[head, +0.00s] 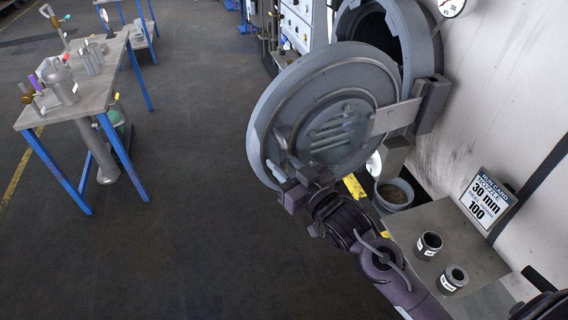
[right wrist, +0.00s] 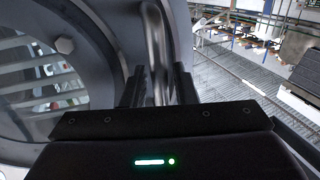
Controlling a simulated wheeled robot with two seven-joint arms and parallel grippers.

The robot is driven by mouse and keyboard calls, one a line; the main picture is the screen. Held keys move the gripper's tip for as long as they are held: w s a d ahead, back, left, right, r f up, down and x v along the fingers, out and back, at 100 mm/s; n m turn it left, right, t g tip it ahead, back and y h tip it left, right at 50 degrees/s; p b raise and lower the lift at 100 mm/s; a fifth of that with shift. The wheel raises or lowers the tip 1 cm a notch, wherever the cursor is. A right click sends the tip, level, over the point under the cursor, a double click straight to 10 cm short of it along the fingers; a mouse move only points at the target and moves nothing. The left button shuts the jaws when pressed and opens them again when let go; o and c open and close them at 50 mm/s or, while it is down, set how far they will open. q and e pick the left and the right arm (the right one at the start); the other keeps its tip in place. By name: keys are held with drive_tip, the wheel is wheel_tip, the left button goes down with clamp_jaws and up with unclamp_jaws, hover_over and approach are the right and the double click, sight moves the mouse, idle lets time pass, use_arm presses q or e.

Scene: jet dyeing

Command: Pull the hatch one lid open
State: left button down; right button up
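The hatch one lid (head: 330,115) is a round grey disc, swung well away from the dark round hatch opening (head: 372,35) behind it. It hangs on a hinge arm (head: 395,117) on its right. Its inner face with a slatted centre faces me. My right gripper (head: 297,186) is at the lid's lower left rim. In the right wrist view the metal handle bar (right wrist: 157,50) runs between the two fingers of my right gripper (right wrist: 158,90), which look closed around it. The lid's face shows at the left there. My left gripper is not in view.
A grey table with blue legs (head: 85,85) holding metal vessels stands at the left. At the right are a stand (head: 450,235) with two dark cups, a sign (head: 488,203), and a bucket (head: 394,194). The floor (head: 190,230) left of the lid is clear.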

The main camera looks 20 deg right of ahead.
drive_tip(key=shift+o, duration=0.3)
drive_tip(key=shift+s+d+f, duration=0.1)
drive_tip(key=shift+s, duration=0.15)
drive_tip(key=b+v, duration=0.3)
drive_tip(key=v, duration=0.4)
drive_tip(key=shift+s, duration=0.1)
